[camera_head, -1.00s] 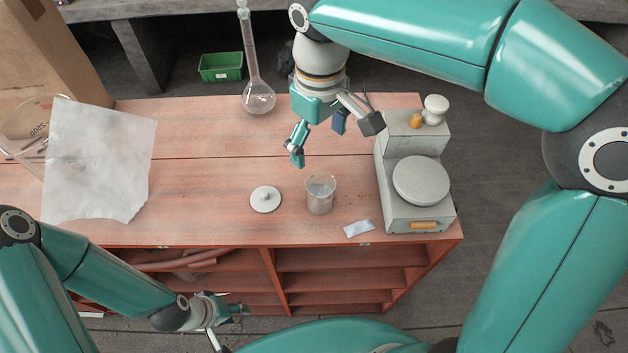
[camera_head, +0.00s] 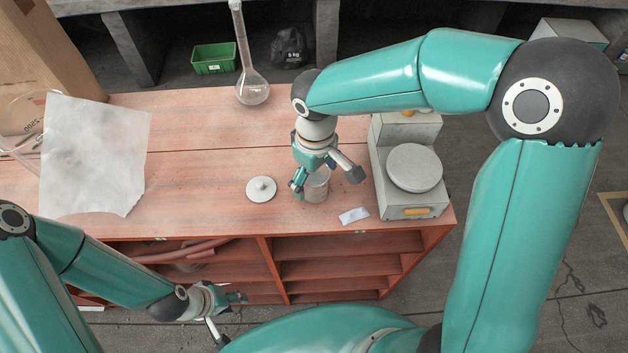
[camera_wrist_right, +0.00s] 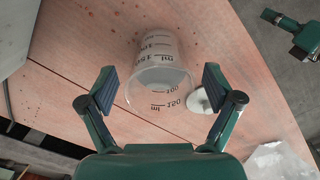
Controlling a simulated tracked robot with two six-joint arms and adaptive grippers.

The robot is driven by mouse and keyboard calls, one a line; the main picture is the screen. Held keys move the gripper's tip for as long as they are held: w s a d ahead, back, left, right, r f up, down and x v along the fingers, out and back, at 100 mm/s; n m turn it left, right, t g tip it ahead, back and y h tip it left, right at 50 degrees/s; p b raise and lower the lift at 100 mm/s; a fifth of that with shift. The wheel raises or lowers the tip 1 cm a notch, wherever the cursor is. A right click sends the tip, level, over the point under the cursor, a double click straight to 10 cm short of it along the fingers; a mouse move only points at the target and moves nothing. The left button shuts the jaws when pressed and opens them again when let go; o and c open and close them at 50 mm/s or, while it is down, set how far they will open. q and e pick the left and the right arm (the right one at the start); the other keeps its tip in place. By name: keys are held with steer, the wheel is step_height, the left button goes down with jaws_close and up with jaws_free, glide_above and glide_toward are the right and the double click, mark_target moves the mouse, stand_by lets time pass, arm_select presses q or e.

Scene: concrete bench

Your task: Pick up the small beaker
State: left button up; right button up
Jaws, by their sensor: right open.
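The small beaker (camera_head: 316,188) is clear with dark graduation marks and stands on the red wooden bench top (camera_head: 200,170). In the right wrist view the beaker (camera_wrist_right: 160,75) lies ahead between the two fingers. My right gripper (camera_head: 328,183) is open over the beaker in the head view, and partly hides it. In the right wrist view, the right gripper's fingers (camera_wrist_right: 158,92) stand apart on either side of the beaker, with gaps visible. My left gripper (camera_head: 232,310) is low at the front of the bench, away from the beaker; its jaw state is unclear.
A white round lid (camera_head: 261,189) lies left of the beaker. A grey scale (camera_head: 412,170) stands to the right, and a small white packet (camera_head: 353,215) lies in front. A tall flask (camera_head: 250,75) stands at the back. A paper sheet (camera_head: 95,155) lies left.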

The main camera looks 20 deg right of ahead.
steer(key=shift+f, duration=0.95)
steer(key=shift+c, duration=0.2)
steer(key=c, duration=1.3)
steer(key=shift+r, duration=0.2)
